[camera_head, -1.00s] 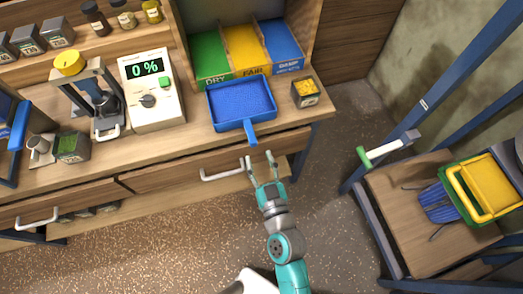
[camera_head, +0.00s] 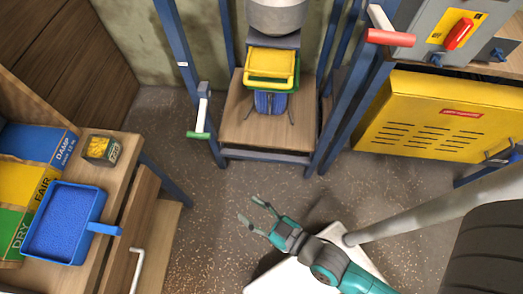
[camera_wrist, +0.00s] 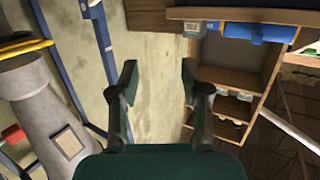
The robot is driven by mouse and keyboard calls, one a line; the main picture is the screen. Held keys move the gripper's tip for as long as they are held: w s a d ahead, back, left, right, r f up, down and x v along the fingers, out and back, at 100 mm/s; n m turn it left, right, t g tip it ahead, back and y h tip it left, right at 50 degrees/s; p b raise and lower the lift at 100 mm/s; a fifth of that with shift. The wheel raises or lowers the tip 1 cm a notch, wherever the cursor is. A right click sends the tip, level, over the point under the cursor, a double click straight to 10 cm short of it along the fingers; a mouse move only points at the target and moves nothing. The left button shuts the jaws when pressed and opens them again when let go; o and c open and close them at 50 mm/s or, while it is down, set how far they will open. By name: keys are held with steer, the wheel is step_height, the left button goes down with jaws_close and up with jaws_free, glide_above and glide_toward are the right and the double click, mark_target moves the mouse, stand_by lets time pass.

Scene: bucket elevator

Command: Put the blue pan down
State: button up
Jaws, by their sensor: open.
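The blue pan (camera_head: 62,222) rests on the wooden bench at the left of the head view, with its handle pointing right past the bench's edge. My gripper (camera_head: 254,215) is open and empty, over the floor to the right of the bench and well apart from the pan. In the wrist view my gripper's two fingers (camera_wrist: 157,85) are spread with nothing between them. The same view shows the bench area at its upper right, with a blue thing on top that may be the pan.
A blue-framed stand with a yellow bucket (camera_head: 270,64) stands at the back. A yellow slotted panel (camera_head: 436,122) is at right. Floor between is clear.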

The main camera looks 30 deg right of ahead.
steer(key=s+d+r+m+h, duration=0.2)
steer(key=s+d+r, duration=0.1)
steer(key=s, duration=0.4)
steer(key=s+d+r+m+h, duration=0.2)
steer(key=s+d+r+h, duration=0.1)
steer(key=s+d, duration=0.3)
steer(key=shift+s+d+r+h, duration=0.3)
steer(key=shift+s+r, duration=0.1)
steer(key=shift+r, duration=0.25)
